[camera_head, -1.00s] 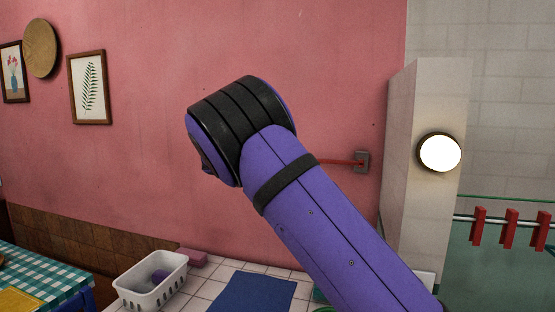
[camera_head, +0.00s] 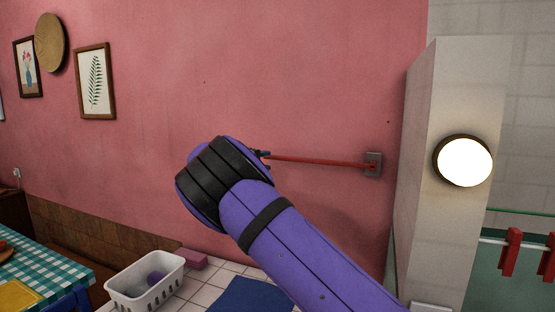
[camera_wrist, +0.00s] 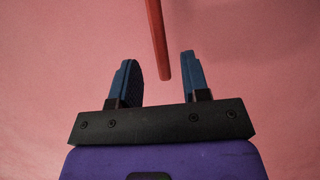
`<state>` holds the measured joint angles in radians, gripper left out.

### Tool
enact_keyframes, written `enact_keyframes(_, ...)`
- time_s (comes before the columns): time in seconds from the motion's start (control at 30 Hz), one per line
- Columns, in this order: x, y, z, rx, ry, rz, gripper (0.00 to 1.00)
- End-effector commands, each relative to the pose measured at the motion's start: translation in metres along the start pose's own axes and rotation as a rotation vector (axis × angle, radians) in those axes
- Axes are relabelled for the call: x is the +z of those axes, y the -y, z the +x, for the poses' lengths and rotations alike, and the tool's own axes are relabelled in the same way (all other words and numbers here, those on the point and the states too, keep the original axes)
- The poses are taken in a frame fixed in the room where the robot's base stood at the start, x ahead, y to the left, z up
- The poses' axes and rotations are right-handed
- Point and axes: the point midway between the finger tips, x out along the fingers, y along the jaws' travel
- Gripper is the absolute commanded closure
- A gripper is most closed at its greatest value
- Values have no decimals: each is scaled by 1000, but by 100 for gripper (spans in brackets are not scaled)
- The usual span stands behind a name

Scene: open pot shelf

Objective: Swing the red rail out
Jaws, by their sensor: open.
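The red rail (camera_head: 318,161) is a thin bar fixed to a grey wall bracket (camera_head: 373,165) on the pink wall. In the head view it runs left from the bracket to my gripper (camera_head: 262,154), which is mostly hidden behind my purple and black arm. In the wrist view the free end of the red rail (camera_wrist: 158,45) comes down from the top. Its tip lies between the two blue fingers of my gripper (camera_wrist: 160,75), nearer the right one. The fingers are open, with gaps on both sides of the rail.
A white pillar with a round lamp (camera_head: 464,160) stands right of the bracket. Red clips (camera_head: 511,252) hang on a rail at the far right. Below are a white basket (camera_head: 145,283), a pink block (camera_head: 194,259) and a blue mat (camera_head: 250,296) on the tiled counter.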

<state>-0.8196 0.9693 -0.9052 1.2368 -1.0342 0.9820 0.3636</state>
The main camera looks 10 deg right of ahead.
Motion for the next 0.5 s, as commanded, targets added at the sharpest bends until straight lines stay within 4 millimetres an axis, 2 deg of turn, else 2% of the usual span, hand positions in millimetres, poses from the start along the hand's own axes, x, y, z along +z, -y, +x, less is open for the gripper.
enact_keyframes(0.03, 0, 0, 11, 0, 2, 0, 57)
enact_keyframes(0.2, 0, 0, 38, 0, 1, 1, 57)
enact_keyframes(0.3, 0, 0, 49, -1, 0, 1, 57)
enact_keyframes(0.5, 0, 0, 61, -1, 0, 1, 57)
